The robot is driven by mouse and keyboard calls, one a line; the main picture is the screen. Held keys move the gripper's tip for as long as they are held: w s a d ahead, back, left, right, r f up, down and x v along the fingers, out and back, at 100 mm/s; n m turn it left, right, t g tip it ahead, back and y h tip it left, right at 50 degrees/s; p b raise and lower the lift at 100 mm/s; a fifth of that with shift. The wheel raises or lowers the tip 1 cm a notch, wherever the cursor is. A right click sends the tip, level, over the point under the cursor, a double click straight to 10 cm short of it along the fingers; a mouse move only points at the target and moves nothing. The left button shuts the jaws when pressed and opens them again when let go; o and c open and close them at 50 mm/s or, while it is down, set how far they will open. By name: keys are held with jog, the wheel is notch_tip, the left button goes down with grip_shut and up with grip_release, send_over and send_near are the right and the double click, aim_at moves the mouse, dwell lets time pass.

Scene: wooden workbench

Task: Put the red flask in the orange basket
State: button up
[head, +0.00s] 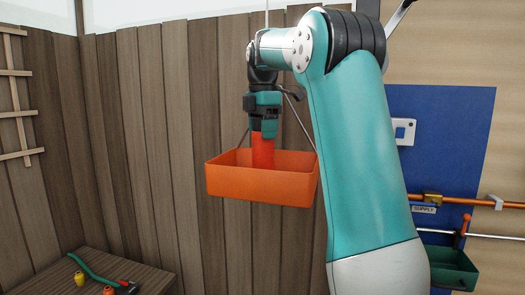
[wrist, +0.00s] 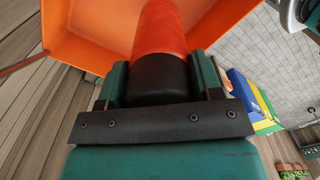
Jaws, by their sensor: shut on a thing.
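The red flask (head: 262,151) hangs upright below my gripper (head: 263,131) in the head view. Its lower part is hidden behind the front wall of the orange basket (head: 260,184). The basket hangs in front of the wooden wall. In the wrist view, my gripper (wrist: 160,85) is shut on the black end of the red flask (wrist: 160,30), with a green finger on each side. The orange basket (wrist: 90,30) lies beyond and around the flask there. I cannot tell whether the flask touches the basket floor.
A wooden workbench (head: 92,268) at lower left holds a green-handled tool (head: 95,268) and small yellow and orange pieces. A blue panel (head: 440,130) with an orange pipe is at right, above a dark green bin (head: 452,268). Thin rods hold the basket.

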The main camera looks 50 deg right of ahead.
aim_at(263, 146)
notch_tip(263, 146, down, 4)
jog(key=b, duration=0.3)
jog(key=shift+f+b, duration=0.15)
jog(key=shift+b, duration=0.15)
jog(key=o, duration=1.1)
